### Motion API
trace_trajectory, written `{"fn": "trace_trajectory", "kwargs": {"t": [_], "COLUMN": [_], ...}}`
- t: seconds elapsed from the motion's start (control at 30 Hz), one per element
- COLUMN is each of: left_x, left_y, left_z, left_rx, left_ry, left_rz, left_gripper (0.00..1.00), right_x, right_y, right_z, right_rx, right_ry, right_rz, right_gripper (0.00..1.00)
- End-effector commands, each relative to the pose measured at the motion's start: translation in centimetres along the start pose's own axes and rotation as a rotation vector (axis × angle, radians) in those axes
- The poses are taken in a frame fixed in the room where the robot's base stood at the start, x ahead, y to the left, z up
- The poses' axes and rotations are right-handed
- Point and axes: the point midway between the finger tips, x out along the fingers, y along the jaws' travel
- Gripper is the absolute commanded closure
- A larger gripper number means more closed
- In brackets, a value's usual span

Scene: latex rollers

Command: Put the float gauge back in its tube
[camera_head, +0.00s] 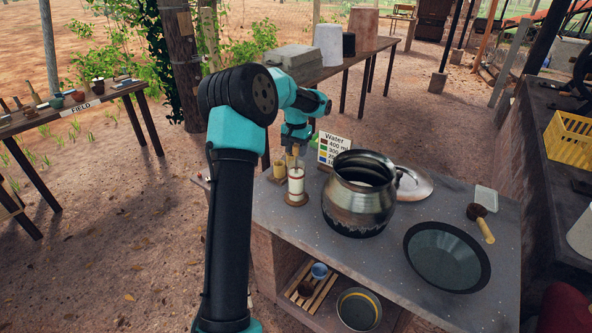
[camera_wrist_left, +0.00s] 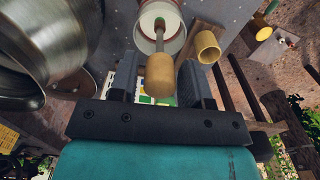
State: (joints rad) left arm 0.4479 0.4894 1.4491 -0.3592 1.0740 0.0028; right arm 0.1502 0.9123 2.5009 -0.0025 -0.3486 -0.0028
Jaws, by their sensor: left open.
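The float gauge (camera_wrist_left: 159,72) has a tan, rounded knob on a thin stem. The stem goes down into a cylinder with white contents and a reddish rim (camera_wrist_left: 162,22), which shows in the head view (camera_head: 296,184) on a small round brown base. A tan, open-mouthed tube (camera_wrist_left: 208,46) stands beside the cylinder, and in the head view (camera_head: 279,170) it is just to its left. My left gripper (camera_head: 294,143) is above the cylinder. In the left wrist view its open fingers lie on either side of the knob; I cannot tell whether they touch it. My right gripper is not in view.
A large metal pot (camera_head: 358,198) stands close right of the cylinder. A sign marked Water (camera_head: 333,150) is behind. A lid (camera_head: 414,184), a dark round pan (camera_head: 446,258) and a wooden-handled tool (camera_head: 481,222) lie further right. The grey tabletop's front middle (camera_head: 330,252) is clear.

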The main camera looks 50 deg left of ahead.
Motion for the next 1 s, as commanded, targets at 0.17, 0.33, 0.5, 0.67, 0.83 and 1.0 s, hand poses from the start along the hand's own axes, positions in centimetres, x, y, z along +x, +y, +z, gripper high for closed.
{"fn": "trace_trajectory", "kwargs": {"t": [0.17,0.33,0.5,0.67,0.83,1.0], "left_x": [0.0,0.0,-0.1,-0.4,-0.8,-1.1], "left_y": [0.0,0.0,0.0,0.0,0.0,0.0], "left_z": [0.0,0.0,0.0,0.0,0.0,0.0], "left_rx": [0.0,0.0,0.001,0.001,0.001,0.001], "left_ry": [0.0,0.0,0.0,0.0,0.0,0.0], "left_rz": [0.0,0.0,0.0,0.0,0.0,0.0], "left_gripper": [0.67,0.83,0.84,0.84,0.84,0.84], "right_x": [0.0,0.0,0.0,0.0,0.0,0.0], "right_y": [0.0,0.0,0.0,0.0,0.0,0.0], "right_z": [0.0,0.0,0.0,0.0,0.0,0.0], "right_rx": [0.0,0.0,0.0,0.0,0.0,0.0], "right_ry": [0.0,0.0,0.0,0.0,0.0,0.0], "right_rz": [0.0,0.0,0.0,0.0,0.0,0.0], "right_gripper": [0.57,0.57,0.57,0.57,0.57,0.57]}}
